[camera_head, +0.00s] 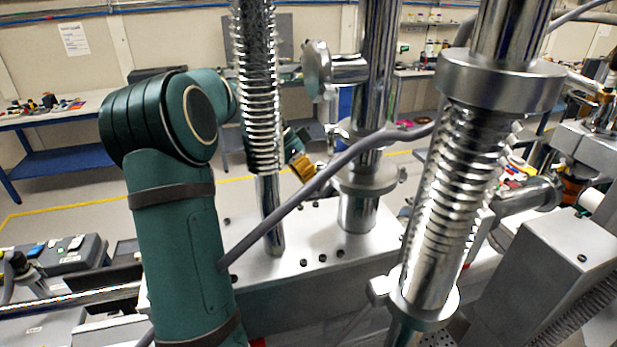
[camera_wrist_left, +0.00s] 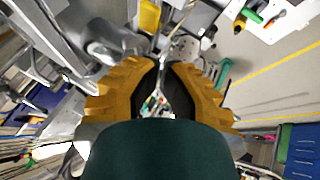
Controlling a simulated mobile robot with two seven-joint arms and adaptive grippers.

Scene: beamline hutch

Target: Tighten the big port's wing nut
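My left arm comes in from the left in the head view. Its gripper (camera_head: 302,166) shows only as a small yellow piece behind the bellows and a grey cable, near the chrome column. In the left wrist view the two yellow fingers with dark pads (camera_wrist_left: 161,72) come close together at their tips. A thin silvery piece shows between the tips; I cannot tell whether it is gripped or lies beyond. A round flanged port (camera_head: 318,70) sticks out leftward from the chrome column (camera_head: 372,95). I cannot make out the wing nut for certain. My right gripper is not in view.
A slim bellows (camera_head: 258,90) and a thick bellows (camera_head: 455,205) stand close in front. A grey cable (camera_head: 330,170) crosses diagonally between them. A metal block (camera_head: 335,265) with bolt holes lies below. A blue-framed bench (camera_head: 60,118) stands at back left, with open floor before it.

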